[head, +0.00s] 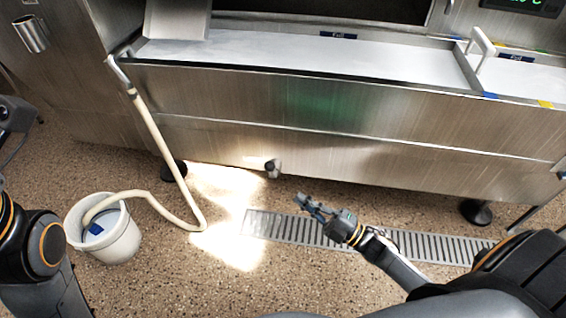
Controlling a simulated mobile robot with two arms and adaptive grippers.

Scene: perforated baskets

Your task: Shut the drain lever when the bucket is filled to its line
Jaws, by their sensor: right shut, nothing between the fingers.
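A white bucket (118,246) stands on the floor at the left. A cream hose (150,125) runs from a grey fitting at the left end of the steel unit, down to the floor and into the bucket. A blue patch (96,229) shows inside the bucket; the water level and fill line cannot be made out. A small grey knob-like fitting (273,168) sticks out low on the unit's front; I cannot tell whether it is the drain lever. My right gripper (304,201) is shut and empty, in front of and below that fitting, apart from it. My left gripper is out of view.
A steel unit (330,105) with a long white-bottomed basin (300,55) spans the back. A white handle (484,42) stands at its right. A floor grate (285,228) lies under my right arm. The unit's feet stand on the speckled floor. Floor between bucket and grate is clear apart from the hose.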

